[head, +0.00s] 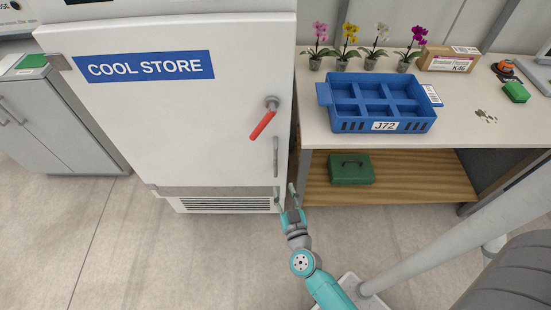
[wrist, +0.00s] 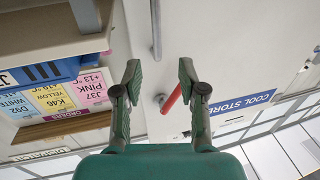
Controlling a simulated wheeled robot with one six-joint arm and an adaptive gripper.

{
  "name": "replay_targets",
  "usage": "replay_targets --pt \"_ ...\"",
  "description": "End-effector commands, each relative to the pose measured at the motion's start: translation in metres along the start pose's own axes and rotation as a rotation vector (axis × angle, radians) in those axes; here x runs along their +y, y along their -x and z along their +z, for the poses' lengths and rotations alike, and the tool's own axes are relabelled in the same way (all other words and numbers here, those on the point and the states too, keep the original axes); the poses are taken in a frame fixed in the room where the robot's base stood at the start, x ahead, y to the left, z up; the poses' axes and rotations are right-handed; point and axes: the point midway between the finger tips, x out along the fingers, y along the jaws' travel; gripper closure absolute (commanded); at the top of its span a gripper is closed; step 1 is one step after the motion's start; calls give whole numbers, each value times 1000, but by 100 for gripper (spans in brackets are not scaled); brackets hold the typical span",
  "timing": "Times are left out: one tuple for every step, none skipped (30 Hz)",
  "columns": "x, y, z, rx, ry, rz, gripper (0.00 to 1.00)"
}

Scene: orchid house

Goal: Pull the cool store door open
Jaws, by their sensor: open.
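The white cool store door (head: 190,120) appears shut, with a blue COOL STORE sign (head: 145,67). A red lever (head: 263,125) on a grey round pivot slants down and left near its right edge. Below it, a vertical grey bar handle (head: 276,157) runs along the same edge. My gripper (head: 292,202) is open and empty, low near the door's lower right corner, apart from the lever. The wrist view is upside down; there the red lever (wrist: 172,98) shows between the open fingers (wrist: 160,72), beyond them, and a grey bar (wrist: 156,28) lies above.
A bench (head: 465,125) right of the door holds a blue crate (head: 352,126) marked J72, several potted orchids and a cardboard box (head: 449,59). A green case (head: 351,169) sits on its lower shelf (head: 420,180). The floor (head: 150,255) before the door is clear.

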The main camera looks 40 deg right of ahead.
Motion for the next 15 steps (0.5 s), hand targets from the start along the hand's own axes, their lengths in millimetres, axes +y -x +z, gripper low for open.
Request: replay_targets --pt "0 -13 1 1 -2 15 59" --pt "0 -18 2 0 -3 22 59" --pt "1 -23 3 -1 -3 29 59" --pt "1 -26 4 -2 -3 34 59" --pt "2 -28 4 -2 -2 37 59" --pt "2 -31 4 -3 -3 41 59" --pt "2 -33 4 -3 -3 42 59" --pt "2 -35 4 -4 -3 43 59" --pt "2 -38 5 -4 -3 44 59" --pt "2 -40 5 -4 -3 43 59" --pt "2 -44 5 -4 -3 43 59" --pt "2 -49 4 -2 -3 43 59" --pt "3 -53 4 -2 -3 44 59" --pt "3 -58 4 -2 -3 44 59" --pt "3 -65 4 -2 -2 44 59"
